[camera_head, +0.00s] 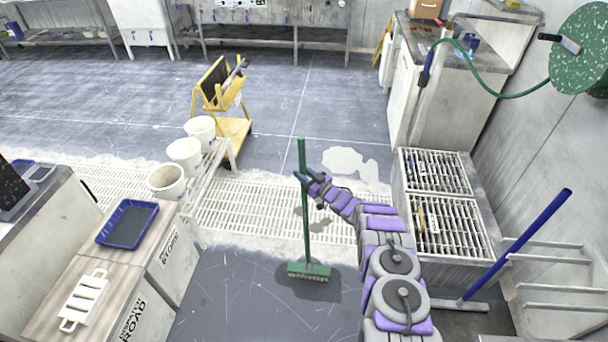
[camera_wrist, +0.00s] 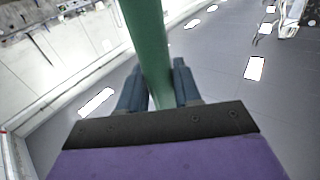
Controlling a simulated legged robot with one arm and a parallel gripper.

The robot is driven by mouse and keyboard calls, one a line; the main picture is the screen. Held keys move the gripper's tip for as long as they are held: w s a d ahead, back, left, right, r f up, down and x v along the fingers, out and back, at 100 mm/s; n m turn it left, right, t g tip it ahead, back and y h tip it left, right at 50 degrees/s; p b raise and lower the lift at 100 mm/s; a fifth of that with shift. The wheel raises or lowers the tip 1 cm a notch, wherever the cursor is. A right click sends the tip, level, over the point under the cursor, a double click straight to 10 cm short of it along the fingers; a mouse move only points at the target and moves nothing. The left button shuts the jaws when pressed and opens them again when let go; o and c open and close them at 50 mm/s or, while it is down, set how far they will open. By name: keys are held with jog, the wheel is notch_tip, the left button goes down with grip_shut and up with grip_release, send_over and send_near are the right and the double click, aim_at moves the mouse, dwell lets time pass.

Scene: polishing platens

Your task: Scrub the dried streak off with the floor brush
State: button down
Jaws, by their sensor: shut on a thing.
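The floor brush (camera_head: 305,225) has a long green handle and a green head with pale bristles. It stands nearly upright, its head down at the grey floor in the middle of the head view. My gripper (camera_head: 303,178) is shut on the upper part of the handle. In the wrist view the green handle (camera_wrist: 148,45) passes between the dark fingers of my gripper (camera_wrist: 159,80). A darker patch (camera_head: 325,292) surrounds the brush head on the floor. A pale, irregular patch (camera_head: 350,163) lies beyond the grating; I cannot tell whether it is the dried streak.
White floor grating (camera_head: 270,210) runs behind the brush. Buckets (camera_head: 184,155) and a yellow stand (camera_head: 233,128) are at the left rear. A bench with a blue tray (camera_head: 127,224) is at left. A slatted unit (camera_head: 435,175) and a blue-handled squeegee (camera_head: 520,240) stand at right.

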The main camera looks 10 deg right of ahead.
aim_at(305, 163)
jog(key=shift+d+r+p, duration=0.2)
jog(key=shift+r+p, duration=0.1)
jog(key=shift+r, duration=0.55)
jog(key=shift+d+r+p, duration=0.15)
jog(key=shift+r+p, duration=0.1)
jog(key=shift+r, duration=0.6)
notch_tip(305, 163, up, 2)
jog(key=shift+a+p, duration=0.15)
jog(key=shift+p, duration=0.15)
jog(key=shift+r+p, duration=0.3)
jog(key=shift+r, duration=0.6)
